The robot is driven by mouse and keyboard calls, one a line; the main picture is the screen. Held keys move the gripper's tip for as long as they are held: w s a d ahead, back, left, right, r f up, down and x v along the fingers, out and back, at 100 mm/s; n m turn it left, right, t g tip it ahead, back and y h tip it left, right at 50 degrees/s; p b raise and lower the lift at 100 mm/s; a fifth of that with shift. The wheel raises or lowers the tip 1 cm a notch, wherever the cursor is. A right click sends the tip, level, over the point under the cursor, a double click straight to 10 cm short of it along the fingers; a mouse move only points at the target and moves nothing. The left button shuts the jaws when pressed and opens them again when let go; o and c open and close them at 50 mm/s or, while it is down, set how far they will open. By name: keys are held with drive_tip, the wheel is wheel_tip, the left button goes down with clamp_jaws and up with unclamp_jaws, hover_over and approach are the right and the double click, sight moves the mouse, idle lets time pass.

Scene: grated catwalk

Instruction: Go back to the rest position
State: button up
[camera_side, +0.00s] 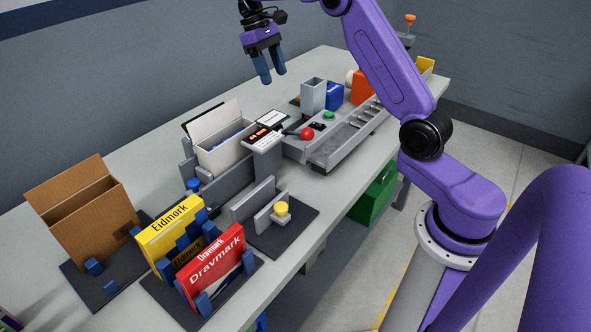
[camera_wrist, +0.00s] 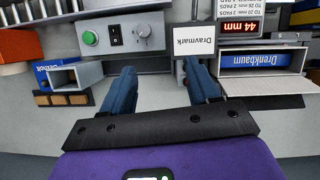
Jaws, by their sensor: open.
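My gripper (camera_side: 272,78) is raised above the far part of the bench in the side view, fingers pointing down. The two blue fingers are apart with nothing between them. In the wrist view my gripper (camera_wrist: 160,67) shows the same empty gap, in front of the control panel. The grey bench (camera_side: 140,130) lies below, and the fingers touch nothing on it.
An open white carton (camera_side: 228,155) stands beside a red-lit display (camera_side: 262,136). A grey upright holder (camera_side: 313,95) and a red knob (camera_side: 307,134) are farther right. Nearer are a brown box (camera_side: 92,222), a yellow Eidmark box (camera_side: 168,234) and a red Dravmark box (camera_side: 212,265).

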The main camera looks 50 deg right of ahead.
drive_tip(key=s+a+n+t, duration=0.2)
drive_tip(key=s+a+n, duration=0.3)
drive_tip(key=s+a, duration=1)
drive_tip(key=s+f+n+t, duration=0.1)
drive_tip(key=s+f+n, duration=0.1)
drive_tip(key=s, duration=0.9)
drive_tip(key=s+f+n+t, duration=0.1)
drive_tip(key=s+f+n, duration=0.2)
drive_tip(key=s, duration=0.8)
drive_tip(key=shift+n+y, duration=0.4)
drive_tip(key=shift+n, duration=0.3)
